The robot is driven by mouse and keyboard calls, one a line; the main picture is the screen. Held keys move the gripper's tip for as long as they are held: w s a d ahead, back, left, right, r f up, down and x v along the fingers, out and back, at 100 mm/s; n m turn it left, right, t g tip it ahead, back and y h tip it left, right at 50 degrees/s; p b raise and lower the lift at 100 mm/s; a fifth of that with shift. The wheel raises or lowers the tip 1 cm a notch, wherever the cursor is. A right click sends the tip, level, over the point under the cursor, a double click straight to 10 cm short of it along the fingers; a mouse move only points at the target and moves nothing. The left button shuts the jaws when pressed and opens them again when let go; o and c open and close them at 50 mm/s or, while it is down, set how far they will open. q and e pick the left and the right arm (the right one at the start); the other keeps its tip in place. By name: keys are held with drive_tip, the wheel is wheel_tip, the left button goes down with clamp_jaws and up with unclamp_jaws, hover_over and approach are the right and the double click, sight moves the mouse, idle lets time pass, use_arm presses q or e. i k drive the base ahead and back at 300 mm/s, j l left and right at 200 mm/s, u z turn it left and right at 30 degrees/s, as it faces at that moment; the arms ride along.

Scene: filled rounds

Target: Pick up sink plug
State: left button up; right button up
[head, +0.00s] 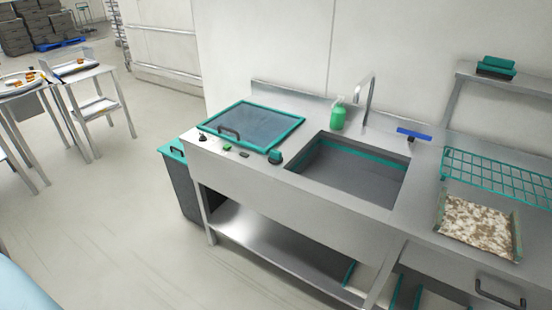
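A steel sink unit holds a sunken basin (352,172) with a grey inside and a teal band near its top. Several small items lie on the front left of the counter: a small black knob-like piece (202,138), a small green piece (227,148), a small dark flat piece (244,155) and a teal block (275,157). The black knob-like piece may be the sink plug, but it is too small to tell. Neither of my grippers is in view.
A teal-framed dark panel (250,124) with a handle covers the left counter. A teal rack (497,177) and a speckled tray (474,222) lie right.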

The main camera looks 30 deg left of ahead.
sight(275, 158)
drive_tip(key=u, duration=1.1)
drive_tip(key=i+l+u, duration=0.2)
drive_tip(key=u, duration=0.2)
drive_tip(key=i+l+u, duration=0.15)
drive_tip(key=l+u, duration=0.25)
